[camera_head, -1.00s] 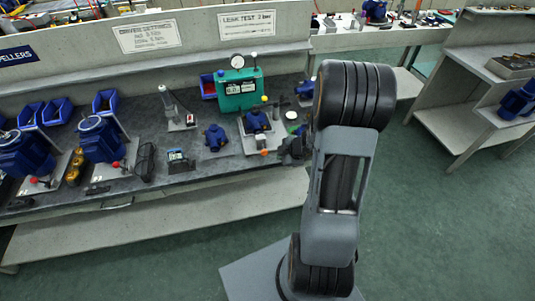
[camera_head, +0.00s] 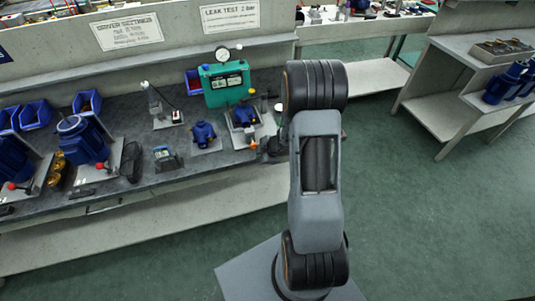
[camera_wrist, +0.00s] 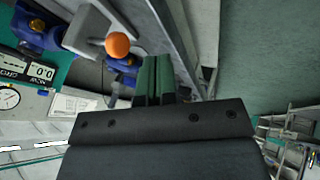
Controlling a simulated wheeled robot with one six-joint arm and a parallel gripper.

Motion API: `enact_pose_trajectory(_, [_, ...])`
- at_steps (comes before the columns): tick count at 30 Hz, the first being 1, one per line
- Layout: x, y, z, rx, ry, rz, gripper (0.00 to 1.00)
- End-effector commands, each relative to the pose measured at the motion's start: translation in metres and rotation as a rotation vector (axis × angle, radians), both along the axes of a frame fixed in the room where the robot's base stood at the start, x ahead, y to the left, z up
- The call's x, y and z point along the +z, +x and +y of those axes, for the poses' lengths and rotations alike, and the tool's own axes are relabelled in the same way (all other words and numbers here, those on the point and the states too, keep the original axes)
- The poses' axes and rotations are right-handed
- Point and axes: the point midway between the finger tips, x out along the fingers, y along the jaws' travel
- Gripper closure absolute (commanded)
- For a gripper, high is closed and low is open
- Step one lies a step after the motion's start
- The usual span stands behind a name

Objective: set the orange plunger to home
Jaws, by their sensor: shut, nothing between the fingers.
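The orange plunger (camera_head: 253,147) shows as a small orange knob at the front of the blue pump fixture, near the bench's front edge. In the wrist view its round orange head (camera_wrist: 117,45) is close by, left of my fingers. My gripper (camera_wrist: 154,78) has its green-faced fingers shut together with nothing between them, apart from the knob. In the head view the dark end of my gripper (camera_head: 275,146) is just right of the knob, partly hidden by my arm.
The green leak tester (camera_head: 226,84) with a round gauge stands behind the fixture (camera_head: 245,118). A second blue pump (camera_head: 203,134) and a small device (camera_head: 166,158) sit to its left. Blue motors and bins fill the bench's left. Green floor is open at right.

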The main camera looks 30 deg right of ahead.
Motion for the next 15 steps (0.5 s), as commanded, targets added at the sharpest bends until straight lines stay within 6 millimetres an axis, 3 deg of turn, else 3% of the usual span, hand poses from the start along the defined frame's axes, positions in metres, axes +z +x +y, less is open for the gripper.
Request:
enact_pose_trajectory(3, [-0.016, 0.011, 0.005, 0.0, 0.0, 0.001, 1.0])
enact_pose_trajectory(9, [-0.012, 0.035, -0.002, 0.0, -0.001, 0.0, 1.0])
enact_pose_trajectory(15, [-0.013, 0.045, -0.004, 0.0, -0.001, 0.0, 1.0])
